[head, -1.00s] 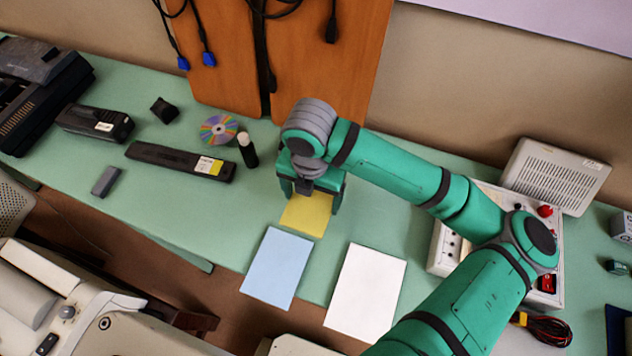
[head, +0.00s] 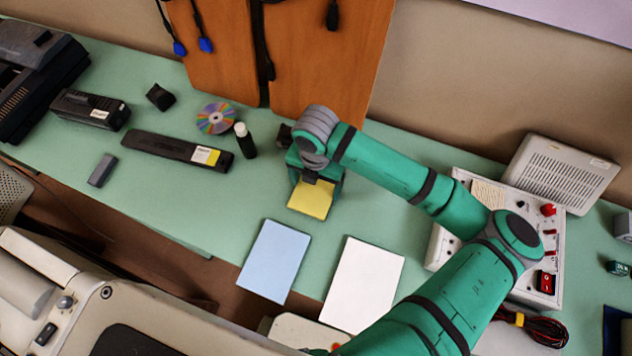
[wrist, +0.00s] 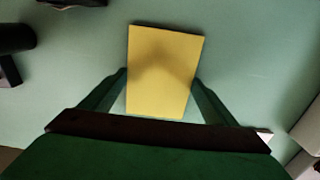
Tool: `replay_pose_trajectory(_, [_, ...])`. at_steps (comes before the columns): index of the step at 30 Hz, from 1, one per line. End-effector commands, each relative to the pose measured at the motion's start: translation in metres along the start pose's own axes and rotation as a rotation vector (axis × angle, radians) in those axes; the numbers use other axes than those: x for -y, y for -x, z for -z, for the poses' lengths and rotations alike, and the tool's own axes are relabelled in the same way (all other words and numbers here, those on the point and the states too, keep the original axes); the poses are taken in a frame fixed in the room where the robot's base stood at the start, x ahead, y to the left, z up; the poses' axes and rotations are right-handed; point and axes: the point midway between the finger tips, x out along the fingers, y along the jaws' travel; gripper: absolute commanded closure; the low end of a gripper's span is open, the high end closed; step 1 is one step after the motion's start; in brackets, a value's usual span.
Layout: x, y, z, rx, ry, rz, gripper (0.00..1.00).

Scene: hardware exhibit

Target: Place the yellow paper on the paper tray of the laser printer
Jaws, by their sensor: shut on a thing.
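The yellow paper (head: 312,198) is a flat sheet near the middle of the teal table. My gripper (head: 314,186) is over it from above, its fingers closed in on the sheet's two long sides. In the wrist view the paper (wrist: 160,70) lies between the two fingers of my gripper (wrist: 159,84), which are shut on its edges. I cannot tell whether the sheet touches the table or hangs just above it. A large beige machine (head: 105,305) at the lower left may be the laser printer; I see no clear paper tray on it.
A blue sheet (head: 274,261) and a white sheet (head: 363,285) lie nearer the front edge. A white control box (head: 505,250) stands right.

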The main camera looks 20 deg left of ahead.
Motion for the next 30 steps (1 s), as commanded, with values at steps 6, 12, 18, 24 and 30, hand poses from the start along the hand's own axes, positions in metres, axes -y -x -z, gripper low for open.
replay_pose_trajectory(6, [0.001, -0.001, 0.000, 0.000, -0.002, 0.000, 0.44])
replay_pose_trajectory(12, [0.002, -0.002, 0.000, 0.000, -0.004, 0.000, 0.00])
replay_pose_trajectory(18, [0.002, -0.001, -0.001, 0.000, -0.003, 0.000, 0.00])
replay_pose_trajectory(24, [0.001, 0.020, -0.001, 0.002, -0.003, 0.000, 0.00])
replay_pose_trajectory(30, [0.001, 0.060, -0.001, 0.002, -0.002, 0.000, 0.00])
